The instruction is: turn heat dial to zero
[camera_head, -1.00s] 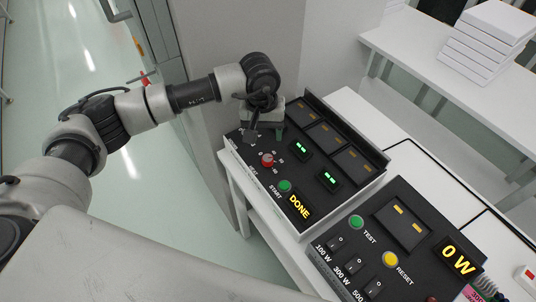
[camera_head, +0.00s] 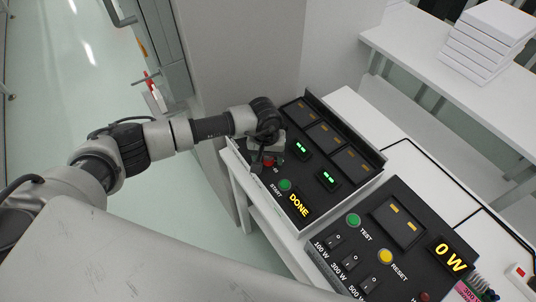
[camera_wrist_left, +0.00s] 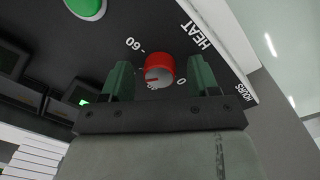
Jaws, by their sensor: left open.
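The red heat dial (camera_wrist_left: 160,70) sits on the black panel under the word HEAT in the left wrist view. Marks reading 60 and 0 show beside it. My left gripper (camera_wrist_left: 161,81) is open, with one green finger on each side of the dial. I cannot tell whether the fingers touch it. In the head view my left gripper (camera_head: 267,160) is over the dial and hides most of it; a bit of red shows. Which mark the dial points to is not clear. My right gripper is not in view.
The panel has a green START button (camera_head: 285,185) and a lit DONE display (camera_head: 299,205). A second panel with a green TEST button (camera_head: 353,220), a yellow RESET button (camera_head: 386,256) and a 0 W display (camera_head: 450,257) stands to the right. White boxes (camera_head: 485,45) are stacked behind.

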